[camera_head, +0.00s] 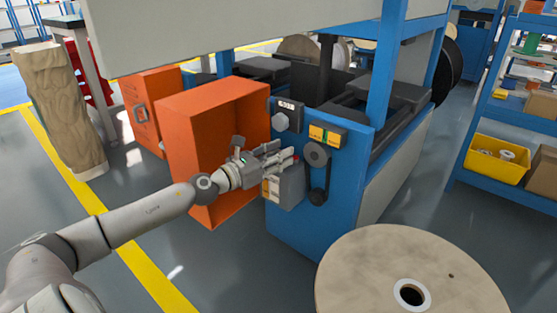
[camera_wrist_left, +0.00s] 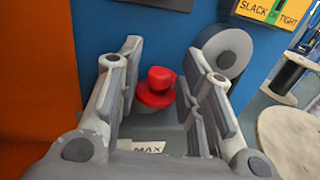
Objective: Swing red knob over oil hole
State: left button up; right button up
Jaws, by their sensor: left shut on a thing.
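The red knob (camera_wrist_left: 157,88) sits on top of a grey box (camera_wrist_left: 158,132) on the blue machine front in the left wrist view. A label reading MAX is on the box below the knob. No oil hole can be made out; the knob or fingers may hide it. My right gripper is not in view.
An open orange cabinet (camera_head: 190,150) stands just left of the gripper. A large cable spool (camera_head: 400,255) stands at front right. Floor at the front left is free.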

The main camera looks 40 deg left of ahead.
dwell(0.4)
pick_arm(q)
jog(key=o, duration=0.7)
jog(key=shift+c, duration=0.2)
jog(key=shift+s, duration=0.1)
jog(key=v, duration=1.1)
jog(key=shift+s, duration=0.35)
jog(key=shift+a, duration=0.1)
